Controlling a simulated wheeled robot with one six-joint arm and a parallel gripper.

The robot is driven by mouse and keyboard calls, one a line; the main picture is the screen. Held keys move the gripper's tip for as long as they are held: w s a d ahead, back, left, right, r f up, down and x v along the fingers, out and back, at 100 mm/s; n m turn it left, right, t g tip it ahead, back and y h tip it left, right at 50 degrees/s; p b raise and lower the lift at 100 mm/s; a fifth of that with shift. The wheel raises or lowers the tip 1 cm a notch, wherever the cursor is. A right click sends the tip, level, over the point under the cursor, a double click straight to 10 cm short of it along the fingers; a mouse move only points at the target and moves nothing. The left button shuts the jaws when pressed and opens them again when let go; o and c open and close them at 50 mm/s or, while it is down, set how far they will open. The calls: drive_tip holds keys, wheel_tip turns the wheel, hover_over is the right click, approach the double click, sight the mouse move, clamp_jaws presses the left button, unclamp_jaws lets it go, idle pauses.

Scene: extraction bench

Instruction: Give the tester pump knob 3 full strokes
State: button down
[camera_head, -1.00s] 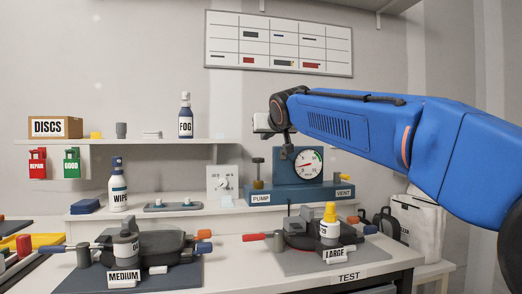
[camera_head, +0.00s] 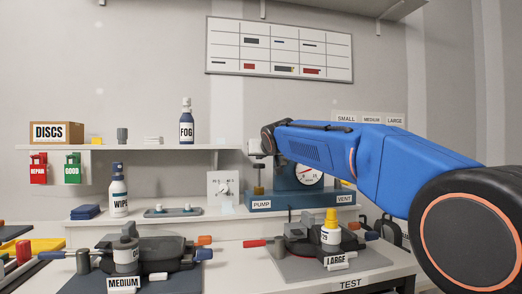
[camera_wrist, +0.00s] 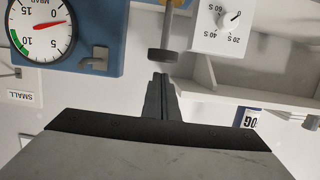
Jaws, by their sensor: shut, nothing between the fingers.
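The tester (camera_head: 300,200) is a blue block with PUMP and VENT labels on the raised shelf. Its pump knob (camera_head: 258,163) is a dark disc on an upright stem above a brass-coloured base. In the wrist view, which is upside down, the knob (camera_wrist: 162,55) lies just past my fingertips, with its stem running to the top edge. My gripper (camera_wrist: 161,76) is shut and empty, just above the knob; I cannot tell whether they touch. The pressure gauge (camera_head: 309,175) is partly hidden by my arm; the wrist view shows its red needle and green band.
A white timer dial (camera_head: 221,187) stands left of the pump. The upper shelf (camera_head: 170,146) holds a FOG bottle (camera_head: 186,122) and ends close left of my gripper. LARGE and MEDIUM fixtures stand on the bench in front.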

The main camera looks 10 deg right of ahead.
sight(259, 174)
drive_tip(key=shift+f, duration=0.6)
drive_tip(key=shift+f, duration=2.95)
drive_tip(key=s+r, duration=0.7)
drive_tip(key=s, duration=0.3)
